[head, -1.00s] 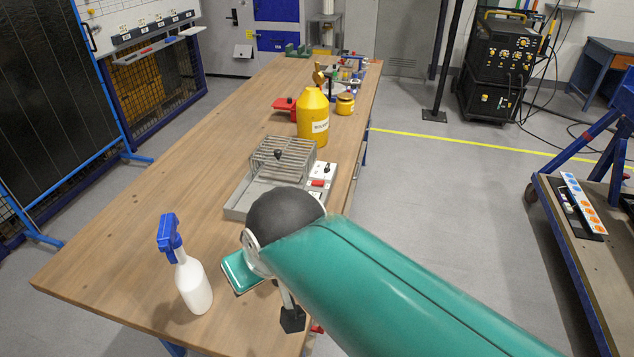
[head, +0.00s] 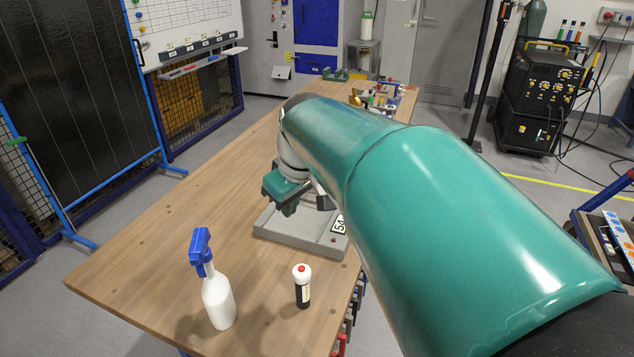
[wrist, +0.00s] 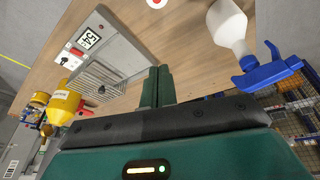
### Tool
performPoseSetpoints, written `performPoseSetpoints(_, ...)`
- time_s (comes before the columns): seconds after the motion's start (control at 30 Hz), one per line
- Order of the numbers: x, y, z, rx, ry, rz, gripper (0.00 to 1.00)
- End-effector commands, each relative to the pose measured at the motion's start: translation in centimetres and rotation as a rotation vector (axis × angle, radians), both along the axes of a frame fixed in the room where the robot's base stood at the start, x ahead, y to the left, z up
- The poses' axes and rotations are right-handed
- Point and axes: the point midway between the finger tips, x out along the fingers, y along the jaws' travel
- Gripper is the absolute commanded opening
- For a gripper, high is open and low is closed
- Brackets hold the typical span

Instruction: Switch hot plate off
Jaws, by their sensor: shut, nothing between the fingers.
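The hot plate is a grey unit whose base (head: 285,232) shows under my arm in the head view; its top and controls are mostly hidden there. Its label or display (head: 339,226) shows at the right corner. In the wrist view I see its grey casing (wrist: 118,50), slatted rack (wrist: 100,78), a display panel (wrist: 88,38) and a red switch (wrist: 76,51) on a white plate. My gripper (head: 290,210) is above the hot plate in the head view. Its green fingers (wrist: 158,72) are together and empty, apart from the red switch in the wrist view.
A white spray bottle (head: 218,298) with a blue head and a small red-topped bottle (head: 302,287) stand near the bench's front. A yellow bottle (wrist: 64,103) stands beyond the hot plate in the wrist view. The wooden bench (head: 170,235) is clear on the left.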

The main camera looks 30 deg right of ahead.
Motion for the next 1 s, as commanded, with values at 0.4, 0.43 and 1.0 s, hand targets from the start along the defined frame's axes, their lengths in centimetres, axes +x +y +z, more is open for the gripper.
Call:
performPoseSetpoints(0.4, 8.3, -11.5, -2.4, 0.085, 0.006, 0.188, 0.0)
performPoseSetpoints(0.43, 8.7, -12.5, -2.7, 0.093, 0.001, 0.201, 0.0)
performPoseSetpoints(1.0, 11.0, -30.7, -8.2, 0.191, -0.212, 0.386, 0.0)
